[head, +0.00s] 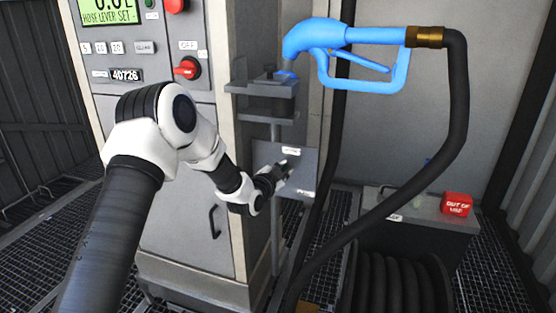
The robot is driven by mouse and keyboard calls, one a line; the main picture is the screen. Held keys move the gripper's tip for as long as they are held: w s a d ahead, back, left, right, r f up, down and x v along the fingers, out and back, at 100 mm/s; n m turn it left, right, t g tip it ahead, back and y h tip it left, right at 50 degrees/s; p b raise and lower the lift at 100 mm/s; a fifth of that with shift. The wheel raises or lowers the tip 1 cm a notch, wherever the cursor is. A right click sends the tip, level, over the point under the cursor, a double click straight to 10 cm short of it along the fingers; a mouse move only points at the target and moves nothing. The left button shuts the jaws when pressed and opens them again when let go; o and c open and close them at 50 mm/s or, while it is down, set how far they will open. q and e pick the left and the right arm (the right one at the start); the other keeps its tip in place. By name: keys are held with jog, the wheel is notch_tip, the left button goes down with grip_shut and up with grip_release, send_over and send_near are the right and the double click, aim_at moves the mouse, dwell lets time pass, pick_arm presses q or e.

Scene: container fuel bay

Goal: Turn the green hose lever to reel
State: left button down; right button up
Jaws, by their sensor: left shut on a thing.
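My left gripper (280,171) is at the grey lever plate (303,181), low on the right side of the pump cabinet. It is shut on the green hose lever (284,162), of which only a small green bit shows at the fingertips. The gripper hides most of the lever, so its exact angle cannot be told. White labels sit above and below it on the plate, too small to read. My right gripper is not in view.
A hose reel (395,285) and a red "out of use" box (457,204) are at lower right. The cabinet's display (108,12) reads "hose lever set".

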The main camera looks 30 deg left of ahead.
pick_arm(q)
notch_tip(320, 180, down, 6)
jog(key=d+m+g+y+p, duration=0.1)
jog(key=m+p, duration=0.3)
jog(key=m, duration=0.4)
jog(key=shift+w+d+r+y+p, duration=0.25)
jog(key=shift+w+d+y+p, duration=0.1)
jog(key=shift+d+y, duration=0.35)
jog(key=c, duration=1.1)
grip_release()
jog(key=shift+a+f, duration=0.1)
jog(key=shift+s, duration=0.15)
